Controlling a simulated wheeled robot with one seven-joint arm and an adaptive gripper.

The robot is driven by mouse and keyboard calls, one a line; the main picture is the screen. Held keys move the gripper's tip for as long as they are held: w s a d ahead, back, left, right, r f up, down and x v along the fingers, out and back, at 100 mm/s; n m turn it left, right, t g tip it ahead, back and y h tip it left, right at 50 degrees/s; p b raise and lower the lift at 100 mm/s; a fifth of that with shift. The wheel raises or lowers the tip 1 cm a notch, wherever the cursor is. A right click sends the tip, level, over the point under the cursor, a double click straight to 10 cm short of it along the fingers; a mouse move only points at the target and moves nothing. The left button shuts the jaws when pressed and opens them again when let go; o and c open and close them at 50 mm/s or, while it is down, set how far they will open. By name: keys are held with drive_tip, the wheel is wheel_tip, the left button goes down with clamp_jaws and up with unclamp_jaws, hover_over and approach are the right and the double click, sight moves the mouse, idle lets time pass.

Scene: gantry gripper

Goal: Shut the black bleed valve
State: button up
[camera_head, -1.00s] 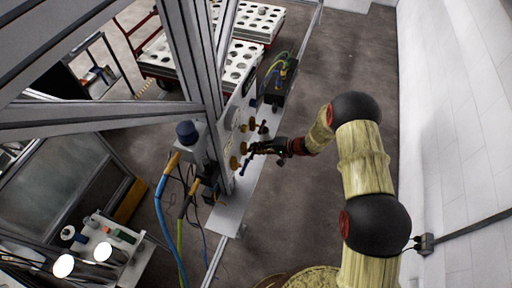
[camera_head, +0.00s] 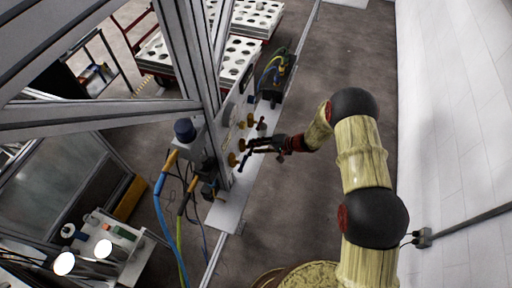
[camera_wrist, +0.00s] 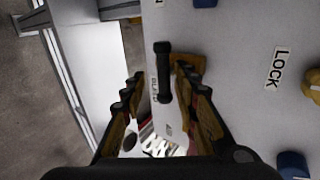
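The black bleed valve (camera_wrist: 163,65) shows in the wrist view as a black lever running up and down the picture, beside a brass body (camera_wrist: 194,62) on the pale panel. A label, partly readable as the bleed label, is left of its lower end. My gripper (camera_wrist: 161,76) is open, with one finger on each side of the lever. The left finger stands apart from it. The right finger overlaps the brass body, and I cannot tell if it touches. In the head view my gripper (camera_head: 256,146) is at the panel, and its fingers hide the black lever.
A LOCK label (camera_wrist: 278,68) and another brass fitting (camera_wrist: 312,86) are right of the lever. Blue parts (camera_wrist: 293,164) show at the panel's edge. In the head view a black box with cables (camera_head: 275,88) stands behind my gripper. The floor on the right is clear.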

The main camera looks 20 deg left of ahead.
drive_tip(key=shift+r, duration=0.15)
drive_tip(key=v, duration=1.2)
drive_tip(key=shift+w, duration=0.1)
idle(0.3)
